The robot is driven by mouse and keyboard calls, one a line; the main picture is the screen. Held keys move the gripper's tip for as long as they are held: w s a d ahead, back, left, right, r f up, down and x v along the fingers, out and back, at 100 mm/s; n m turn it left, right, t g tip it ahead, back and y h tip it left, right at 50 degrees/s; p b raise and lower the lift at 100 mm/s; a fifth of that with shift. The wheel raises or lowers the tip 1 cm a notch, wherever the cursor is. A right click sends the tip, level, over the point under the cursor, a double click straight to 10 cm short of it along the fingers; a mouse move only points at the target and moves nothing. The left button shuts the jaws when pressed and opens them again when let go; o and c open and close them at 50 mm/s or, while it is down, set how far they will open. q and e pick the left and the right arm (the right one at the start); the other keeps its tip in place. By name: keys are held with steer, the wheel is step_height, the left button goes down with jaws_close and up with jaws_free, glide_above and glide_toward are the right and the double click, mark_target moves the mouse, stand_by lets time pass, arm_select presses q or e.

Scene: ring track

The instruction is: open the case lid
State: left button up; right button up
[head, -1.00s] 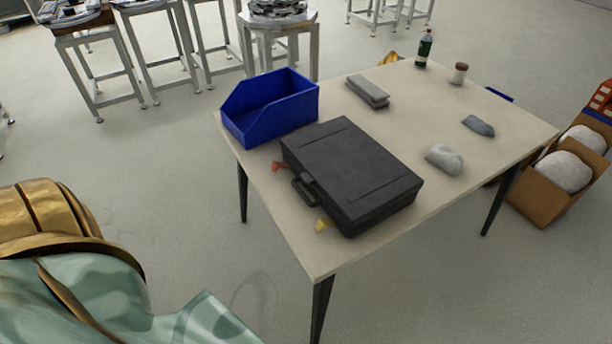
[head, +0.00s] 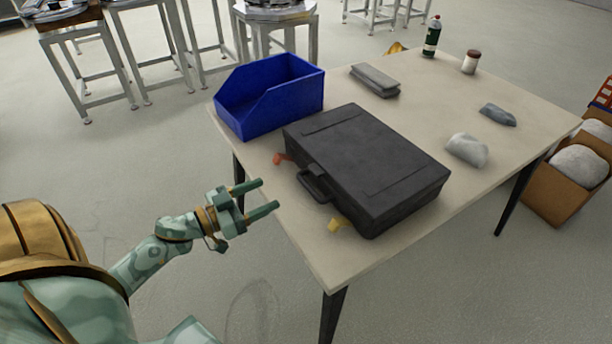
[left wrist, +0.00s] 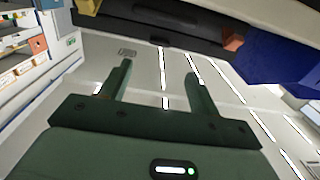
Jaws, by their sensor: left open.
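The black case (head: 365,165) lies flat on the table with its lid shut. Its handle (head: 314,187) is on the side toward my left arm. A red piece (head: 283,159) and a yellow piece (head: 338,225) show at that same side, one either side of the handle. My left gripper (head: 270,198) is open and empty, with its fingers pointing at the case, apart from it and by the table's edge. In the left wrist view the open fingers (left wrist: 158,82) show with nothing between them, and the dark case (left wrist: 165,32) is at the top. My right gripper is not in view.
The table (head: 440,105) also holds a blue bin (head: 268,105) beside the case, a grey block (head: 375,80), two grey lumps (head: 467,150), a green bottle (head: 431,40) and a small jar (head: 470,63). A cardboard box (head: 555,190) stands on the floor at right.

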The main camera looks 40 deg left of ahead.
arm_select(q)
steer(key=b+x, duration=0.2)
steer(key=x, duration=0.9)
steer(key=shift+w+f, duration=0.1)
steer(key=shift+w, duration=0.1)
steer(key=shift+w+d, duration=0.3)
steer(key=shift+w, duration=0.2)
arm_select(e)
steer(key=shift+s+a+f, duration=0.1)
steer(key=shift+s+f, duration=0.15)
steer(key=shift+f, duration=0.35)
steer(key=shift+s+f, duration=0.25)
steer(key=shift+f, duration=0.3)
